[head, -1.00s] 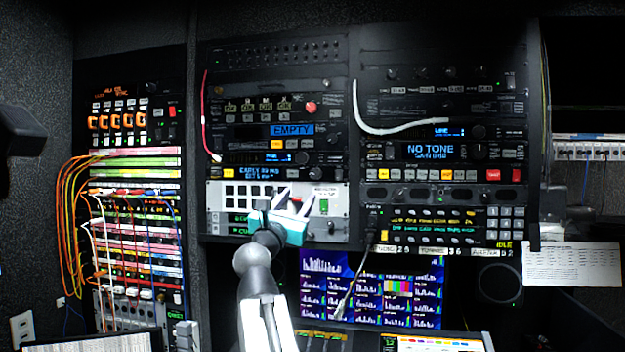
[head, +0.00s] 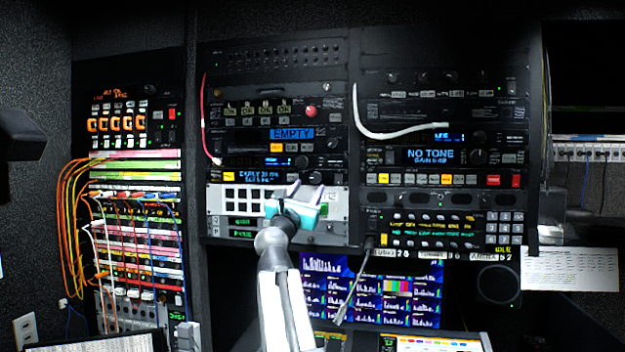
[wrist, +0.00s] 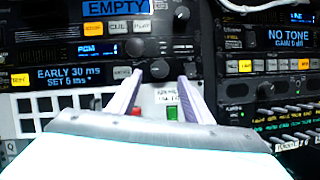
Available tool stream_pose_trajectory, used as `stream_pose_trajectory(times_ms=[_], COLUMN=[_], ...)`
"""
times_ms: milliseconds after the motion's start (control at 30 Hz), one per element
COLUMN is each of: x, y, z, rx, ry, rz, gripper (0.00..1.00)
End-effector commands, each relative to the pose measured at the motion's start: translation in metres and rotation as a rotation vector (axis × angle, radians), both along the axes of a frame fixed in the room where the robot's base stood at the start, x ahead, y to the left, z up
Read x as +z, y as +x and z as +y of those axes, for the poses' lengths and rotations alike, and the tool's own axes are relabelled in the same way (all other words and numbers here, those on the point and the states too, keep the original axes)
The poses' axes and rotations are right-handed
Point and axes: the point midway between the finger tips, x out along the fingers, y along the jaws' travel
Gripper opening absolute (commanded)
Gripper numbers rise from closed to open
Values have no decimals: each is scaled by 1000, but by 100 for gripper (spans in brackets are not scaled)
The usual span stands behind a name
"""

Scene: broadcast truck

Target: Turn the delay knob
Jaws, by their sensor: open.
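The delay unit is a black rack panel with a blue display reading "EARLY 30 ms" and a second "SET" line (wrist: 68,77); the same display shows in the head view (head: 252,177). A dark round knob (wrist: 160,69) is at the right of this display in the wrist view; it also shows just above my gripper in the head view (head: 315,177). My gripper (wrist: 160,81) is open and empty, its two pale fingers pointing at the panel. The knob appears between and slightly above the fingertips. I cannot tell whether they touch it.
Another knob (wrist: 135,46) and a large dark knob (wrist: 182,14) sit above. Below is a pale panel with dark square keys (wrist: 50,103) and a green button (wrist: 172,112). A white cable (head: 395,132) hangs at the right, a red cable (head: 206,120) at the left.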

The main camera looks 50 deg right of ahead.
Motion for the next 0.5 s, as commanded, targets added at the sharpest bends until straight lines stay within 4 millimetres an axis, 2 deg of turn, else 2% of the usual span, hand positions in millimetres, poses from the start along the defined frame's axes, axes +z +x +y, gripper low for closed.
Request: stream_pose_trajectory(times_ms=[200,500], x=[12,20], y=[12,21], z=[-24,-40], rx=[-1,1], ry=[0,0], rz=[2,0], gripper=[46,46])
